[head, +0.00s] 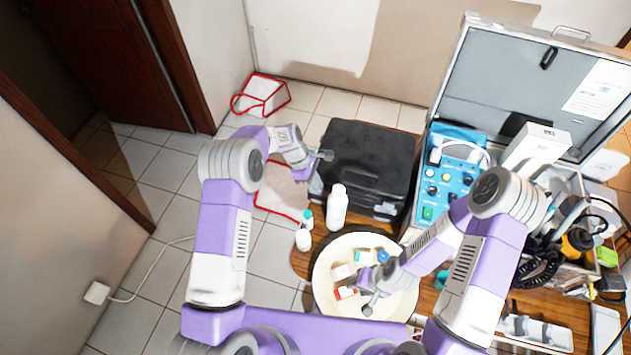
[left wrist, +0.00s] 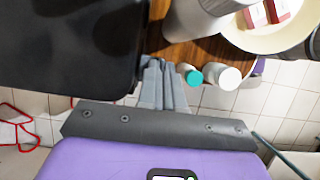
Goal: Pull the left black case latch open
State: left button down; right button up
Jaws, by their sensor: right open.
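The black case (head: 368,160) lies shut on the wooden table, and it fills the upper left of the left wrist view (left wrist: 65,45). A light metal latch (head: 385,208) shows on its near side, toward the right. The left latch cannot be made out near my gripper. My left gripper (head: 325,155) is at the case's left edge; its fingers (left wrist: 160,75) are together beside the case edge in the wrist view. I cannot tell whether they touch it, and I see nothing held. My right gripper (head: 370,296) is open and empty over the round bowl.
A white bottle (head: 337,208) and small bottles, one teal-capped (head: 306,219), stand close to the case. The cream bowl (head: 322,285) holds small boxes. An open metal case (head: 500,65) with a blue dental unit (head: 450,180) stands at right.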

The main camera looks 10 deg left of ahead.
pick_arm(q)
jog(key=shift+s+a+f+b, duration=0.15)
jog(key=shift+s+f+b, duration=0.05)
jog(key=shift+s+f, duration=0.4)
jog(key=shift+s+a+f+b, duration=0.2)
jog(key=shift+s+f, duration=0.15)
jog(key=shift+s, duration=0.4)
jog(key=shift+s+a+f+b, duration=0.1)
jog(key=shift+s+f+b, duration=0.1)
jog(key=shift+s+f, duration=0.4)
jog(key=c, duration=1.7)
grip_release()
jog(key=shift+s+r, duration=0.15)
jog(key=shift+o, duration=0.6)
jog(key=shift+r, duration=0.1)
jog(key=v, duration=0.7)
jog(key=shift+r, duration=0.25)
jog(key=shift+f, duration=0.1)
